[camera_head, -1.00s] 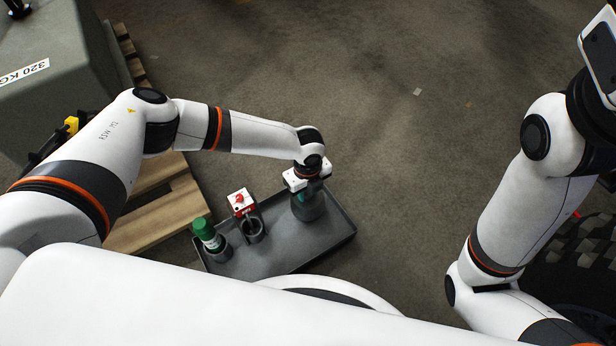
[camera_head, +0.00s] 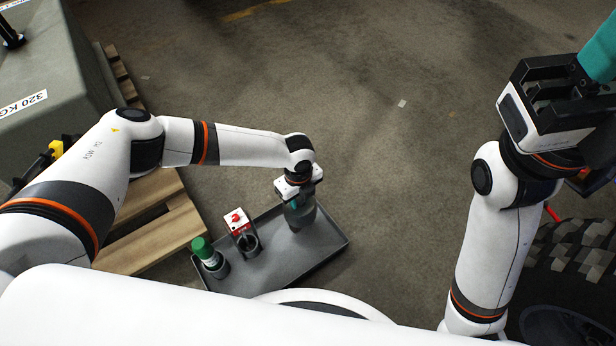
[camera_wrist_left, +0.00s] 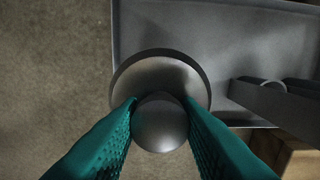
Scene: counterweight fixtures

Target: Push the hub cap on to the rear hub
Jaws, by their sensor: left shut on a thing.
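My left gripper (camera_head: 294,192) is over the far right end of a grey tray (camera_head: 325,252). Its teal fingers (camera_wrist_left: 160,128) are shut on the round knob of a dark grey metal piece with a wide disc (camera_wrist_left: 140,82), which looks like the hub cap.
The tray also holds a green-capped bottle (camera_head: 204,250) and a red-and-white item (camera_head: 237,220) in holders. A wooden pallet (camera_head: 155,235) and a grey 320 KG block (camera_head: 50,70) stand at the left. The floor beyond the tray is clear.

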